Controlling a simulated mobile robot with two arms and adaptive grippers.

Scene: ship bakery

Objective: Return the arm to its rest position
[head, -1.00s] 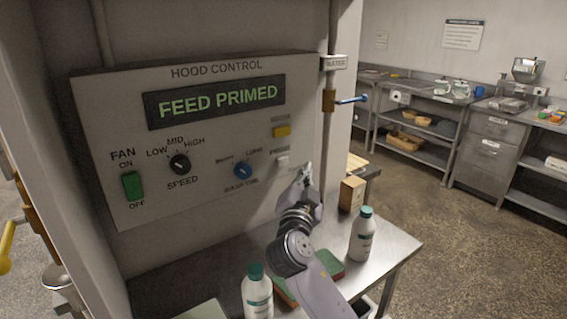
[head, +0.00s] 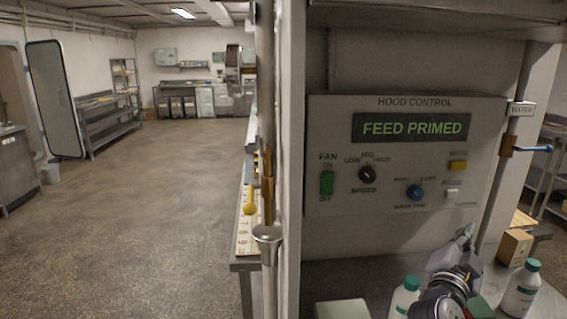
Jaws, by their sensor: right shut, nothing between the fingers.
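My right arm comes up from the bottom right of the head view. Its gripper (head: 464,238) is shut and empty. It is in front of the lower right part of the hood control panel (head: 330,118), below the white button (head: 452,193); I cannot tell whether it touches anything. The panel display (head: 411,127) reads "FEED PRIMED". My left gripper is not in view.
Two white bottles with green caps (head: 405,298) (head: 523,288) and a cardboard box (head: 514,246) stand near my right arm on the metal counter. Open floor (head: 150,210) lies to the left.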

